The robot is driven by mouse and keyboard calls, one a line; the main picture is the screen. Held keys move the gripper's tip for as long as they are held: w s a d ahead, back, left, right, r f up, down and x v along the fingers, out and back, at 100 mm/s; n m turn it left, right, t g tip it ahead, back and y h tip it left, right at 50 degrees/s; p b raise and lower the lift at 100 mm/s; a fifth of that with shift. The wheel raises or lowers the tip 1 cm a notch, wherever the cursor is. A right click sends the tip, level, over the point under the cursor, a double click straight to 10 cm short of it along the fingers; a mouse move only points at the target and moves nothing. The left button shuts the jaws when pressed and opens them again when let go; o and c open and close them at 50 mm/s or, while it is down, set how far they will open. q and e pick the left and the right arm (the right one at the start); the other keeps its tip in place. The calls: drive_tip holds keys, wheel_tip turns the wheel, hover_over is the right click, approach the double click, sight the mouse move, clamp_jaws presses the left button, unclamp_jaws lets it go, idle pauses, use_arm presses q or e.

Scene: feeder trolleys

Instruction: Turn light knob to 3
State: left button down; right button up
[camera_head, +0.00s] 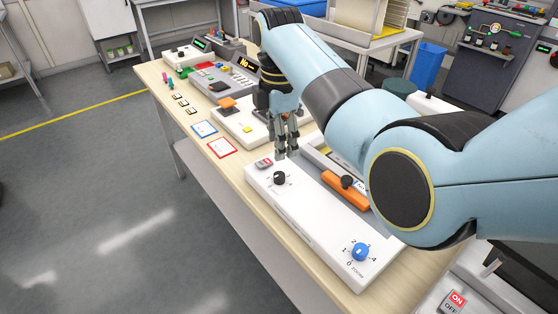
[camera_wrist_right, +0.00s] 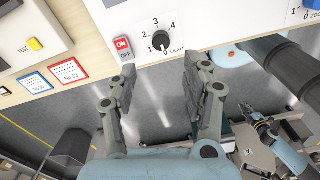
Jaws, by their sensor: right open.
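The black light knob (camera_head: 280,178) sits on the white panel (camera_head: 300,212), towards its far end. In the right wrist view the same knob (camera_wrist_right: 161,41) has marks 0 to 4 around it and the word LIGHT beside it. Its white pointer line appears to be at 0. My right gripper (camera_head: 287,150) is open and empty, just above the knob and apart from it. In its wrist view the two fingers (camera_wrist_right: 158,82) are spread, with the knob beyond the gap. My left gripper (camera_wrist_right: 262,128) seems to show small at lower right there; its jaw state is unclear.
A red ON/OFF switch (camera_head: 264,162) is close beside the light knob. A blue zoom knob (camera_head: 361,252) is at the panel's near end. An orange block (camera_head: 346,190) with a black knob lies behind. Red and blue framed cards (camera_head: 221,147) lie farther along the table.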

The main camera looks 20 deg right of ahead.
sight(279, 174)
wheel_tip(279, 174, down, 6)
drive_tip(key=shift+s+r+b, duration=0.15)
drive_tip(key=shift+r+b, duration=0.05)
drive_tip(key=shift+b, duration=0.1)
wheel_tip(279, 174, down, 3)
drive_tip(key=shift+f+b, duration=0.1)
drive_tip(key=shift+b, duration=0.2)
drive_tip(key=shift+f, duration=0.2)
drive_tip(key=c, duration=0.4)
use_arm(q)
drive_tip(key=shift+s+f, duration=0.6)
drive_tip(key=shift+f, duration=0.05)
use_arm(e)
clamp_jaws()
